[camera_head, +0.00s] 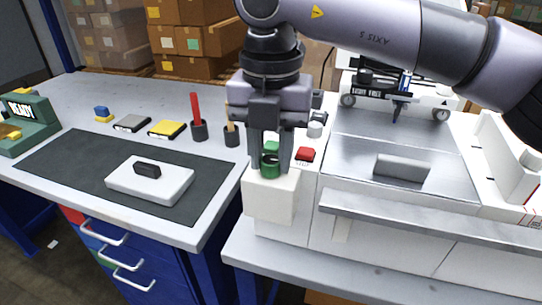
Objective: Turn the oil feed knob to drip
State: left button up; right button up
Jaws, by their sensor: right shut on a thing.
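My right gripper (271,166) points straight down at the front left corner of the white pen plotter (290,225). Its two fingers are shut on a small green knob (270,170) on top of a white block (270,197). The fingers cover the knob's sides, and I cannot read any marking or tell which setting it points to. My left gripper is not in view.
A red button (305,155) sits just right of the fingers. A metal cover with a grey handle (402,168) lies further right. On the left, a grey table (60,95) holds a dark mat (60,165), a white block with a black handle (150,182) and cups (199,131).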

aim_at(271, 160)
jog(key=shift+m, duration=0.6)
jog(key=o, duration=1.1)
jog(key=shift+c, duration=0.2)
notch_tip(271, 160, up, 7)
jog(key=shift+r, duration=0.1)
